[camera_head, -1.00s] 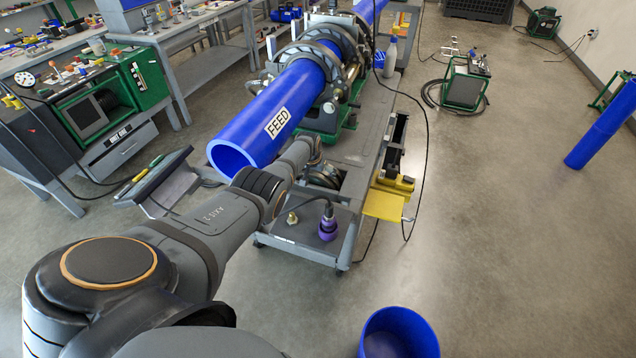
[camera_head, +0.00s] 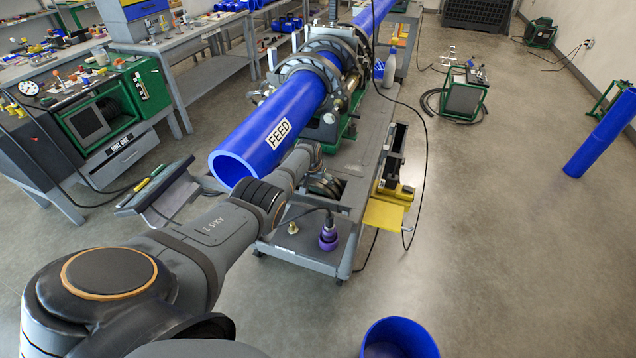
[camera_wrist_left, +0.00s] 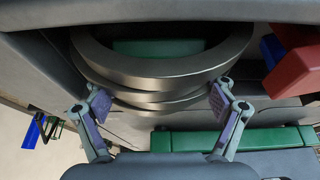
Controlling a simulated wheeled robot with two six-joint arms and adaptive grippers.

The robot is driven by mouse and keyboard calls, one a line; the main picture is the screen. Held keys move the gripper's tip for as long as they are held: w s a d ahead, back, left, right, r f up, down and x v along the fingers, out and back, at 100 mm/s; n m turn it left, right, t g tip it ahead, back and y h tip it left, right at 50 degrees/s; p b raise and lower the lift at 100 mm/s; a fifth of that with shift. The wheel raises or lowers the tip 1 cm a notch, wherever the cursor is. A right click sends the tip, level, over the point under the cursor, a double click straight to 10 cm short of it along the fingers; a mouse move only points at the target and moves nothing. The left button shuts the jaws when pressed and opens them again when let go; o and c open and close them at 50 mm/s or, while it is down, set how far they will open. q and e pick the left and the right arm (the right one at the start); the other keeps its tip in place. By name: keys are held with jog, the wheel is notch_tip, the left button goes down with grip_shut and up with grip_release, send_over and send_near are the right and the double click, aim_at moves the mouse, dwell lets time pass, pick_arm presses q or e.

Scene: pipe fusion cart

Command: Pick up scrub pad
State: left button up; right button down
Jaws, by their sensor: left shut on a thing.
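My left arm reaches over the front end of the grey cart (camera_head: 330,255) in the head view. Its gripper is mostly hidden there behind my own wrist. In the left wrist view my left gripper (camera_wrist_left: 161,97) has its two fingers on either side of stacked steel rings (camera_wrist_left: 160,72), and it is shut on them. A green patch (camera_wrist_left: 158,46) shows through the ring opening; I cannot tell whether it is the scrub pad or part of the machine. I cannot make out the scrub pad for certain in either view. My right gripper is not in view.
A long blue pipe (camera_head: 250,140) marked FEED lies through the clamps above the cart. A blue bin (camera_head: 400,336) is nearby. The right floor is mostly clear.

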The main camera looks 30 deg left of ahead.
aim_at(316, 191)
pick_arm(q)
jog(key=p+v, duration=0.5)
jog(key=v, duration=0.2)
jog(key=shift+s+d+f+p, duration=0.1)
jog(key=shift+d+p, duration=0.05)
jog(key=shift+p, duration=0.2)
jog(key=s+d+r, duration=0.4)
jog(key=s+r, duration=0.1)
jog(key=s, duration=0.5)
jog(key=shift+s+r, duration=0.2)
jog(key=shift+r, duration=0.15)
